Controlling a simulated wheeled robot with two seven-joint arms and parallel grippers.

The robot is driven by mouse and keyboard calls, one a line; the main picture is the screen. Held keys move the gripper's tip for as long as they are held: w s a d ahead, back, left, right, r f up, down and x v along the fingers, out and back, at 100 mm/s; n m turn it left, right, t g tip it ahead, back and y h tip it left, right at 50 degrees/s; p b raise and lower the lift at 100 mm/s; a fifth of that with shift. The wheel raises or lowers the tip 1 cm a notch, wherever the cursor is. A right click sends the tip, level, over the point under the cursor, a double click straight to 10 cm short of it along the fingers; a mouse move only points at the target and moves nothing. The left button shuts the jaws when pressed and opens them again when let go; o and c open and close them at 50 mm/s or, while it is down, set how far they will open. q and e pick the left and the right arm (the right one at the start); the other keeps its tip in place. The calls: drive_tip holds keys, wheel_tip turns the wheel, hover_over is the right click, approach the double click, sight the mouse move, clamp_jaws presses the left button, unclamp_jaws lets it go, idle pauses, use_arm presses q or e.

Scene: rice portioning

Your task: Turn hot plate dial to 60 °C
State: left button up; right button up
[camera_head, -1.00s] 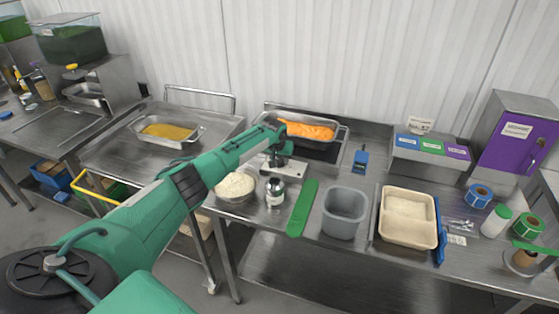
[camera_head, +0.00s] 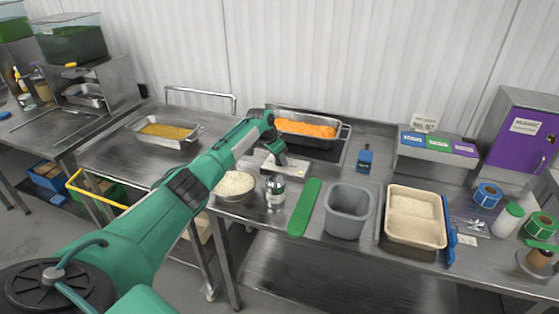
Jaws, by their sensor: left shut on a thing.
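An orange-filled metal pan (camera_head: 306,129) sits on a dark flat plate (camera_head: 322,154), which looks like the hot plate. A small pale grey unit (camera_head: 294,170) lies in front of it, below the pan. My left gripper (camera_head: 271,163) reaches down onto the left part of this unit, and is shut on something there. The dial and its marks cannot be made out; the gripper and wrist cover that spot. My right gripper is not in view.
A rice bowl (camera_head: 234,186), a metal shaker (camera_head: 275,191) and a green strip (camera_head: 304,208) lie close in front of my left gripper. A grey bin (camera_head: 348,211), a beige tray (camera_head: 415,228) and a blue device (camera_head: 364,159) stand to the right.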

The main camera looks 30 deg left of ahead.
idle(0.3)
use_arm(q)
drive_tip(key=o, duration=1)
drive_tip(key=shift+r, duration=0.1)
drive_tip(key=b+v, duration=0.2)
drive_tip(key=v, duration=1.1)
drive_tip(key=shift+s+a+r+b, duration=0.1)
drive_tip(key=shift+s+r+b, duration=0.15)
drive_tip(key=shift+b, duration=0.1)
